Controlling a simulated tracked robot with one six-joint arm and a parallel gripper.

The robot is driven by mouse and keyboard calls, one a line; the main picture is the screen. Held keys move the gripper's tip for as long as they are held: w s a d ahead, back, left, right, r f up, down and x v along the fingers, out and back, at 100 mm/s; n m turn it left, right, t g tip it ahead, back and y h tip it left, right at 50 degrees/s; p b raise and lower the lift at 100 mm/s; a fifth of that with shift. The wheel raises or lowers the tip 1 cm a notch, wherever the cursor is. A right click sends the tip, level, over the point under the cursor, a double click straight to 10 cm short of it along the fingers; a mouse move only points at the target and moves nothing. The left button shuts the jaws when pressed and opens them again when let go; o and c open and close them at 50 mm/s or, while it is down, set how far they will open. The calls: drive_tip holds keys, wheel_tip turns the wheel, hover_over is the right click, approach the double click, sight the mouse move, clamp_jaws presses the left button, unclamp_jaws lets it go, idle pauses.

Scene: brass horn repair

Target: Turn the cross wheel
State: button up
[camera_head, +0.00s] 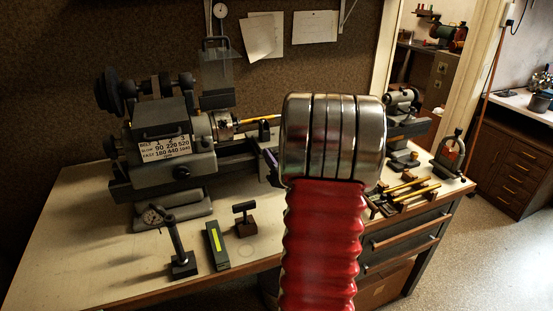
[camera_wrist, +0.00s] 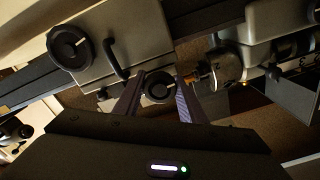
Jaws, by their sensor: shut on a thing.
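In the wrist view, a small black round hand wheel (camera_wrist: 158,88), which I take as the cross wheel, sits between the two dark fingers of my gripper (camera_wrist: 159,80). The fingers are shut on its rim, one on each side. In the head view my arm's red bellows and metal wrist cover the wheel and most of the gripper. Only a bit of a purplish finger shows left of the wrist. The grey lathe (camera_head: 165,158) stands on the bench at left, with its chuck (camera_head: 225,125) facing right.
A larger black wheel (camera_wrist: 69,47) and a curved black handle (camera_wrist: 116,60) are close by. A dial gauge stand (camera_head: 181,262), a green-grey box (camera_head: 216,248) and a small T-shaped tool (camera_head: 244,222) stand at the bench front. Several yellow-handled tools (camera_head: 408,187) lie at right.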

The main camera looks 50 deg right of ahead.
drive_tip(key=shift+s, duration=0.1)
drive_tip(key=o, duration=1)
drive_tip(key=shift+o, duration=0.2)
